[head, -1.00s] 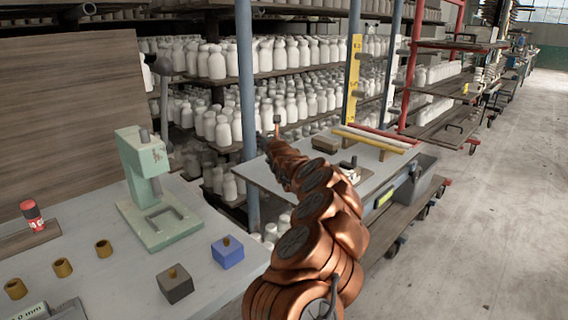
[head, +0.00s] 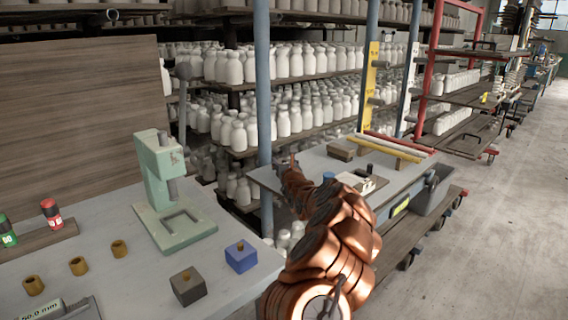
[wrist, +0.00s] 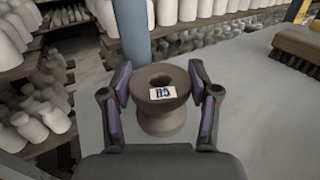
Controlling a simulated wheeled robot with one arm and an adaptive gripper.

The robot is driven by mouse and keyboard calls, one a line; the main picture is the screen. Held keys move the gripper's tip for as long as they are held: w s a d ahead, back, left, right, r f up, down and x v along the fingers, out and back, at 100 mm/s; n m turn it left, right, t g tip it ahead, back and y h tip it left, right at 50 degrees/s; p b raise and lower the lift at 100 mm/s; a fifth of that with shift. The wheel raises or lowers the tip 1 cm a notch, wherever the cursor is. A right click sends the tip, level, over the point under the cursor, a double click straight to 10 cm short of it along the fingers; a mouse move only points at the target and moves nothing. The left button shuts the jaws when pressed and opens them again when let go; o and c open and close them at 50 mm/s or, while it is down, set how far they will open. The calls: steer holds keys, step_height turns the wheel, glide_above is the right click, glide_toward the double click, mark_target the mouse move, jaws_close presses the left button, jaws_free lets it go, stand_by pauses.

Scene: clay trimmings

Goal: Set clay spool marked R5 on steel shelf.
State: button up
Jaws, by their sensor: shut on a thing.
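The clay spool (wrist: 162,112) is grey-brown, with a hole in its top and a small white label with dark marks. The label looks upside down and I cannot read it surely. My gripper (wrist: 161,92) is shut on the spool, one finger on each side of it. In the head view my gripper (head: 293,168) is small and mostly behind my arm, over the left end of a grey flat shelf surface (head: 400,178). This surface also shows in the wrist view (wrist: 245,82). I cannot tell whether the spool touches it.
A blue post (head: 263,90) stands close to my gripper, with racks of white bottles (head: 290,65) behind. A brush (wrist: 300,48) lies on the grey surface. The left bench (head: 110,215) carries a green press (head: 160,185), blocks and brown rings.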

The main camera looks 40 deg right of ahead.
steer(key=o, duration=1.4)
steer(key=shift+f, duration=0.1)
steer(key=shift+c, duration=0.2)
steer(key=shift+v, duration=1.35)
steer(key=shift+s+a, duration=0.3)
steer(key=shift+s, duration=0.35)
steer(key=shift+p+v, duration=0.3)
steer(key=shift+v, duration=0.8)
steer(key=shift+p+v, duration=0.4)
steer(key=shift+v, duration=2.4)
steer(key=shift+a, duration=0.15)
steer(key=shift+r, duration=0.2)
